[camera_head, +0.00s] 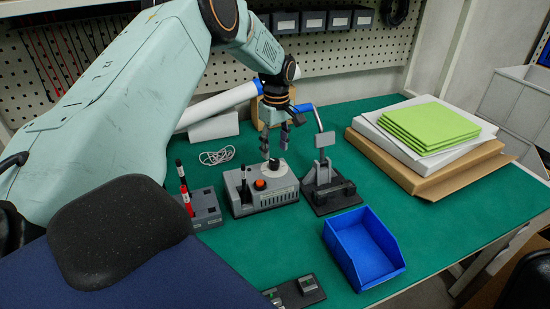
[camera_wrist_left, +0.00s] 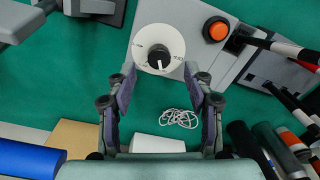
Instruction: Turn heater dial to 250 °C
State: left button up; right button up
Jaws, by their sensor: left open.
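The heater (camera_head: 262,190) is a grey box on the green bench, with an orange button (camera_head: 260,184) on top. Its dial (camera_wrist_left: 158,57) is a black knob on a white round scale, at the top middle of the left wrist view; the scale marks are too small to read. The dial also shows in the head view (camera_head: 274,163). My left gripper (camera_head: 274,145) is above the dial, pointing down. In the left wrist view its two fingers (camera_wrist_left: 160,80) are open and apart, with nothing between them and the dial just beyond the tips. My right gripper is not in view.
A black-and-grey clamp stand (camera_head: 324,185) is close right of the heater. A holder (camera_head: 204,208) with red and black tools is to its left. A blue bin (camera_head: 362,248) is in front. White cable (camera_head: 216,156) lies behind. Green sheets (camera_head: 430,126) are stacked at the right.

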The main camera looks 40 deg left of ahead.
aim_at(275, 161)
pick_arm(q)
notch_tip(275, 161, down, 4)
jog(key=shift+f, duration=0.15)
jog(key=shift+d, duration=0.1)
jog(key=shift+c, duration=0.2)
jog(key=c, duration=0.3)
grip_shut()
